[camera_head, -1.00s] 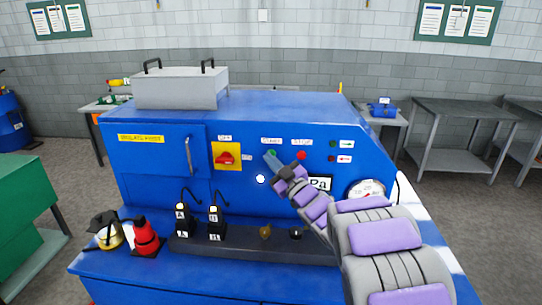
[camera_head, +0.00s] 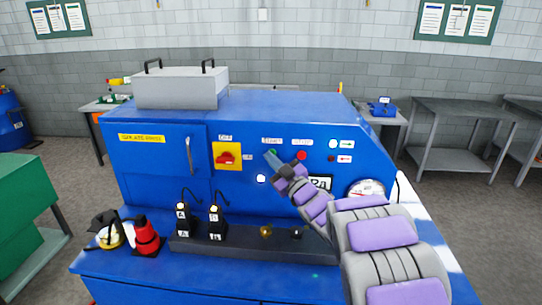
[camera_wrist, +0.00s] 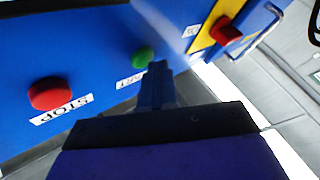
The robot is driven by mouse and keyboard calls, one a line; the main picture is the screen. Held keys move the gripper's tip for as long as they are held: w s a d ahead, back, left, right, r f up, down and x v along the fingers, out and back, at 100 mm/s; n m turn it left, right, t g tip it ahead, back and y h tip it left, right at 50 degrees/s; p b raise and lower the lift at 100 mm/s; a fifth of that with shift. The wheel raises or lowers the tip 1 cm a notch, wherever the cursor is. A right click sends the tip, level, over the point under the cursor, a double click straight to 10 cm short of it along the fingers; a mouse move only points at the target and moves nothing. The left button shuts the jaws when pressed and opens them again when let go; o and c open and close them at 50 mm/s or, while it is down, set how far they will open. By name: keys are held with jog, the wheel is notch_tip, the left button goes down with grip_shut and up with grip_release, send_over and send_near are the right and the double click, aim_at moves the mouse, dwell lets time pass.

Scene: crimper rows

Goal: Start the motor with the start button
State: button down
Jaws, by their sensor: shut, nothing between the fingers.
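The green start button (camera_head: 273,152) is on the blue machine's front panel under a white label, partly covered by my gripper (camera_head: 270,158). In the wrist view the green button (camera_wrist: 143,58) shows just beside the tip of my gripper (camera_wrist: 157,68). My gripper is shut and empty, its fingertips at or very close to the button; I cannot tell whether they touch. The red stop button (camera_head: 302,156) is to the right, and in the wrist view it (camera_wrist: 50,93) has a STOP label. An indicator lamp (camera_head: 333,144) at the right glows bright.
A yellow-backed red rotary switch (camera_head: 228,156) is left of the start button. A gauge (camera_head: 366,190) is at the lower right.

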jog(key=shift+s, duration=0.1)
jog(key=shift+s+d, duration=0.25)
jog(key=shift+s, duration=0.6)
jog(key=s+b, duration=0.1)
jog(key=s, duration=0.4)
jog(key=shift+a, duration=0.1)
dwell(0.6)
